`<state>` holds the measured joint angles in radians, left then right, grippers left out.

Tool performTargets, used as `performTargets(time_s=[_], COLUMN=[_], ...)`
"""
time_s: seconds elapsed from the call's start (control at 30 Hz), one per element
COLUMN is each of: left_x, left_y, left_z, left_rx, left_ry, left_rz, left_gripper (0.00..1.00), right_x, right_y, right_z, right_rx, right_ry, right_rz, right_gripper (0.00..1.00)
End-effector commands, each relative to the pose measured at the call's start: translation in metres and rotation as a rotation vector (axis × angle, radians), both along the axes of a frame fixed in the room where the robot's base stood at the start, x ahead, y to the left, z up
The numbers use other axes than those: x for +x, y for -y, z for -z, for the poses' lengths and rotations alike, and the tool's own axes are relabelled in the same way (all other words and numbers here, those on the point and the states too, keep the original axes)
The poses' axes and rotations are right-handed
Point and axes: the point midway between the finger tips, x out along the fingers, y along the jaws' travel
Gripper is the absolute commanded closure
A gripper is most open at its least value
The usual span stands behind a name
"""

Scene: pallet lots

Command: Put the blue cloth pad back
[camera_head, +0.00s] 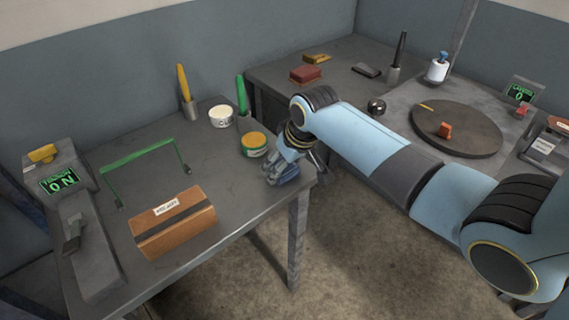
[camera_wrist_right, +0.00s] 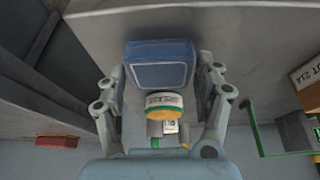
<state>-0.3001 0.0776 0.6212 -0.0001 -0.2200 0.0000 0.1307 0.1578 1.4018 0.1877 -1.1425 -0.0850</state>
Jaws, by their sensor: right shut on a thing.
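The blue cloth pad (camera_wrist_right: 158,66) sits between the two fingers of my right gripper (camera_wrist_right: 160,84) in the right wrist view. In the head view the pad (camera_head: 287,177) shows partly, low at the right front corner of the left table, with my right gripper (camera_head: 283,165) around it. The gripper is shut on the pad. I cannot tell whether the pad touches the table top. My left gripper is in neither view.
A yellow-lidded green tin (camera_head: 255,145) stands close to my right gripper, with a white tub (camera_head: 221,116) behind it. A green handle frame (camera_head: 145,158) and a brown box (camera_head: 174,223) are further left. A gap separates this table from the turntable bench (camera_head: 457,130).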

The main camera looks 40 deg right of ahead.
Motion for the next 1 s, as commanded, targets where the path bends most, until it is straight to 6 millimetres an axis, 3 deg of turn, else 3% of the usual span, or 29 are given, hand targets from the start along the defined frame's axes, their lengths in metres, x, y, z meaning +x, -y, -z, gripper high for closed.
performTargets(time_s=[0.17,0.2,0.33,0.73,1.0], left_x=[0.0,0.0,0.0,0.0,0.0], left_y=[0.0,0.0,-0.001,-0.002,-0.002], left_z=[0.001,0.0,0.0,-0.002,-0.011], left_rx=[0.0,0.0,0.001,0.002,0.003], left_ry=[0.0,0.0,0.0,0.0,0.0], left_rz=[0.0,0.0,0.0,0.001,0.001], left_gripper=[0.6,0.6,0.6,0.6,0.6], right_x=[0.0,0.0,0.0,-0.003,-0.024], right_y=[0.0,0.0,0.0,0.0,0.001], right_z=[0.002,0.002,0.002,-0.007,-0.061], right_rx=[0.0,0.0,0.0,0.0,-0.001], right_ry=[-0.001,-0.001,-0.001,0.001,0.002], right_rz=[0.0,0.0,0.0,0.0,-0.002], right_gripper=[0.57,0.26,0.09,0.08,0.08])
